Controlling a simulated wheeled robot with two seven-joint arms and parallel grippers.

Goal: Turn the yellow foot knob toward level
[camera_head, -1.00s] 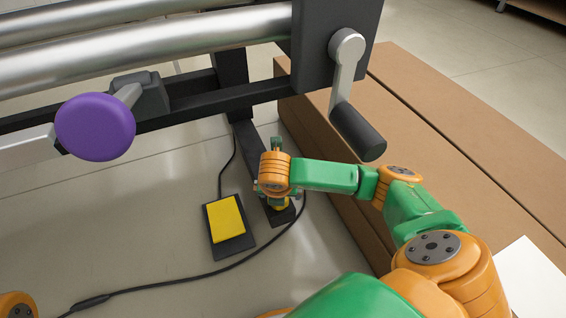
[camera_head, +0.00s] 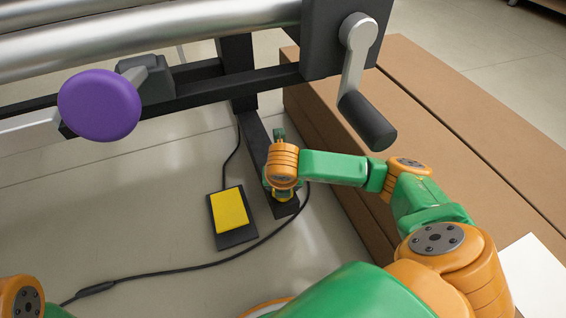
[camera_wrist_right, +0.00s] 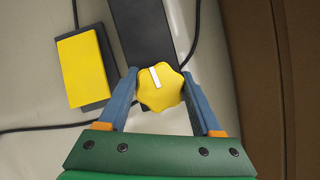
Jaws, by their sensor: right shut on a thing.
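The yellow foot knob (camera_wrist_right: 159,91) is a lobed yellow disc with a white mark on top, at the end of a black foot bar (camera_wrist_right: 141,30) in the right wrist view. My right gripper (camera_wrist_right: 162,97) is shut on it, with a blue finger on each side. The white mark points up and slightly left in the wrist view. My left gripper is out of view; only a bit of my left arm shows at the lower left.
A black pedal with a yellow top (camera_head: 231,208) lies on the floor left of the knob, with a black cable (camera_head: 190,267) curving around it. Brown cardboard boxes (camera_head: 460,120) stand on the right. Above are metal rollers (camera_head: 150,40), a grey crank (camera_head: 361,80) and a purple knob (camera_head: 100,105).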

